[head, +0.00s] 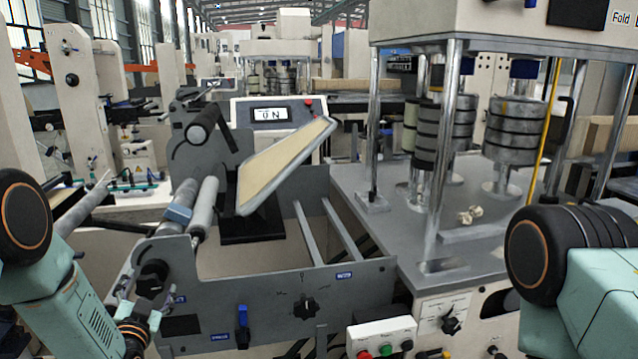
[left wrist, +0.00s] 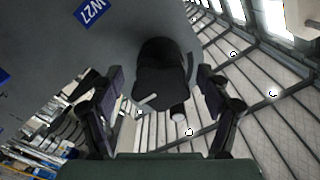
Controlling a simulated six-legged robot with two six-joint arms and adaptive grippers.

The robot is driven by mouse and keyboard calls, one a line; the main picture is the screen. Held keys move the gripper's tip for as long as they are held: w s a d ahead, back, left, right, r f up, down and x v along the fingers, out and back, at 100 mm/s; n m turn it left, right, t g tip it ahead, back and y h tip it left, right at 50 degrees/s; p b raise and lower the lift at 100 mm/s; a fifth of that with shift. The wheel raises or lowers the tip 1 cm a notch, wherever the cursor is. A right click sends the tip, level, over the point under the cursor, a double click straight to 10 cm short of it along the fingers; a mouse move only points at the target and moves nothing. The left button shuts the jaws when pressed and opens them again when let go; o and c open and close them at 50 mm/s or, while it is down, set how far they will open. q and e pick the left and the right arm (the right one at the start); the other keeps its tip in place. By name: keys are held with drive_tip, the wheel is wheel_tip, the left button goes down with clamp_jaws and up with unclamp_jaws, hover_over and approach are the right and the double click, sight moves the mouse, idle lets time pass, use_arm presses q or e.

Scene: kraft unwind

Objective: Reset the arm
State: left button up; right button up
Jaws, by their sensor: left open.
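My left arm comes in from the lower left of the head view. My left gripper (head: 138,302) is beside the front left corner of the grey unwind frame (head: 265,318). In the left wrist view the two fingers of my left gripper (left wrist: 160,84) stand apart. A black knob (left wrist: 162,72) on a grey panel (left wrist: 125,35) shows between and beyond them. I cannot tell how far it is from the fingertips. Nothing is held. Of my right arm only a link and joint show at the right of the head view; its gripper is out of view.
A rotary knob (head: 306,307) and a blue-handled switch (head: 242,327) are on the frame's front. A button box (head: 382,338) stands at its lower right. A tilted cream panel (head: 285,168) rises above the frame. Metal posts (head: 446,150) stand on the grey machine table at right.

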use_arm(q)
drive_tip(key=shift+s+n+b, duration=0.1)
drive_tip(key=shift+n+b, duration=0.25)
drive_tip(key=shift+n, duration=0.65)
